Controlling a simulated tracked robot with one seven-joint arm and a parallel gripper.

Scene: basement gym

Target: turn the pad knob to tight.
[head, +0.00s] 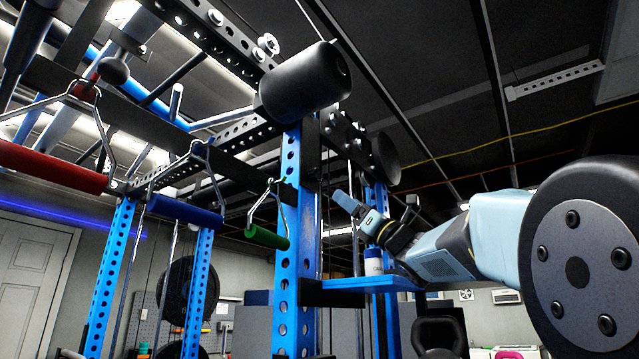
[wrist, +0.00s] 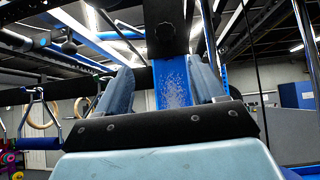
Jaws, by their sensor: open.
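My gripper (head: 352,205) is in front of the blue rack upright, with its light blue fingers apart and nothing seen between them. In the wrist view, the fingers of my gripper (wrist: 164,75) stand on either side of a scuffed blue upright (wrist: 174,88). Just above, between the fingertips, is a black block with a small round dark knob (wrist: 166,31), which looks like the pad knob. It appears apart from the fingers. A thick black roller pad (head: 305,82) sticks out from the rack in the head view. I cannot read any tight mark or the knob's setting.
Red (head: 52,167), blue (head: 184,211) and green (head: 267,236) handles hang at the left. A blue shelf (head: 362,284) with a white bottle (head: 374,262) lies below my gripper. A round black disc (head: 385,158) is above it. The rack's beams crowd overhead.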

